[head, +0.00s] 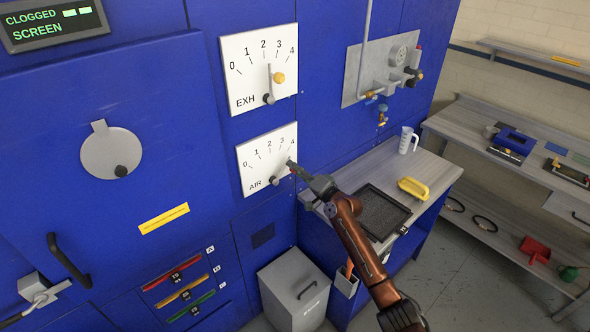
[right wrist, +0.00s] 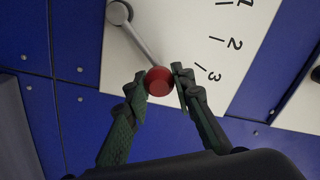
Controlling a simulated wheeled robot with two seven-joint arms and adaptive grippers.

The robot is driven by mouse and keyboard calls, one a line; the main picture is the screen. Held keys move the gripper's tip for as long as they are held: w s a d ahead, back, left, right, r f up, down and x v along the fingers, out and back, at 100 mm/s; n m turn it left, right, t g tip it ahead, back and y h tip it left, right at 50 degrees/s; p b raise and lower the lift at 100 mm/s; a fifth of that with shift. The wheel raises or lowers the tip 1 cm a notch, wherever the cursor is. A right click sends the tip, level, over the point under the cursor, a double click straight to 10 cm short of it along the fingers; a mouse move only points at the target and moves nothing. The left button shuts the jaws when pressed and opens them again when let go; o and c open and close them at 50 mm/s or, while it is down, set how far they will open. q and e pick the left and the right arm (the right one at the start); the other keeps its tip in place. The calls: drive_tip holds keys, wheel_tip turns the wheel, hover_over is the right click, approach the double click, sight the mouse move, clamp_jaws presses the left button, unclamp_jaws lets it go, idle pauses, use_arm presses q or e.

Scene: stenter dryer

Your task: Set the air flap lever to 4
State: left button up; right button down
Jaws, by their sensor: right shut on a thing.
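The white AIR dial plate (head: 255,172) is on the blue machine front, marked 0 to 4. Its lever turns on a grey pivot (head: 274,181), also seen in the right wrist view (right wrist: 118,12). The lever slants up and right in the head view, toward the 4 end; exact alignment with the 4 mark is hidden by my gripper. My right gripper (head: 293,166) is shut on the lever's red knob (right wrist: 158,80), with one finger on each side. In the right wrist view the 2 and 3 show beside the knob. My left gripper is out of view.
The EXH dial (head: 245,75) with a yellow-knobbed lever is just above. A grey bin (head: 294,290) stands below.

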drive_tip(key=shift+d, duration=0.15)
drive_tip(key=c, duration=1.7)
unclamp_jaws()
drive_tip(key=shift+f, duration=0.1)
drive_tip(key=shift+o, duration=0.2)
drive_tip(key=v, duration=1.1)
drive_tip(key=shift+s+d, duration=0.2)
drive_tip(key=shift+s, duration=0.15)
